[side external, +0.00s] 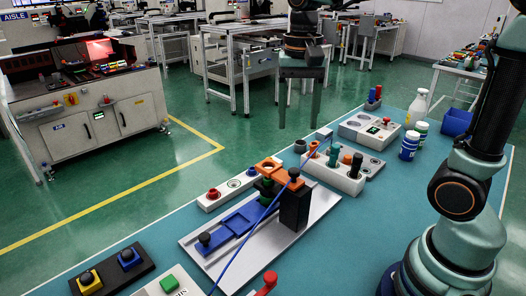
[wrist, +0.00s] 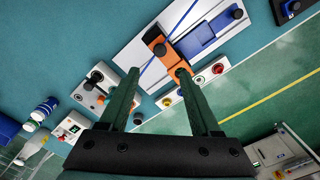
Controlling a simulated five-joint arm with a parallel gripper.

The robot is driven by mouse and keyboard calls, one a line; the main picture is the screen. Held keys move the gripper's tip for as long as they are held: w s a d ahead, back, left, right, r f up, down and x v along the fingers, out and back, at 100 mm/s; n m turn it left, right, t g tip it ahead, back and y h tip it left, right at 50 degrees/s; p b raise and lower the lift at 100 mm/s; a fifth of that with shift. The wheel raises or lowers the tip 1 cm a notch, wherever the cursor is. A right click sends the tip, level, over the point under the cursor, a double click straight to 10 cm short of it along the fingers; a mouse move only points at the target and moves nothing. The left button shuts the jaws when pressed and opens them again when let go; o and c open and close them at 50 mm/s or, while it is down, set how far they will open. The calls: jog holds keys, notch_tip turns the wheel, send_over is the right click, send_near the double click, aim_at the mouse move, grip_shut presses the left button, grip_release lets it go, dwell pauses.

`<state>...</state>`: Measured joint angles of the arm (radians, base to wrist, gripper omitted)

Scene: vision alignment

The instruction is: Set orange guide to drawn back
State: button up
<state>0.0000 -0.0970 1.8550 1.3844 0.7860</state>
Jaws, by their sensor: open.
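The orange guide (side external: 270,166) sits at the far end of a pale plate (side external: 215,262), beside an upright black block (side external: 294,207) with a dark knob on top. A blue slide (side external: 243,219) with a dark knob lies on the plate's near part. In the wrist view the orange guide (wrist: 167,57) lies across the plate, beside the blue slide (wrist: 200,40). My gripper (wrist: 158,74) is open, with two green fingers apart and nothing visible between them. Its right fingertip overlaps the guide's lower end in the picture; contact cannot be told. I cannot make out my gripper in the side view.
A thin blue line (side external: 246,240) crosses over the plate. A white strip with red and green buttons (side external: 227,187) and a block with pegs (side external: 335,172) stand close behind. Bottles (side external: 409,145) stand at the right. Bare teal table (side external: 340,250) lies in front.

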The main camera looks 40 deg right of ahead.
aim_at(294, 170)
notch_tip(294, 170, down, 12)
dwell(0.5)
jog(key=shift+c, duration=0.3)
grip_shut()
jog(key=shift+r, duration=0.1)
dwell(1.0)
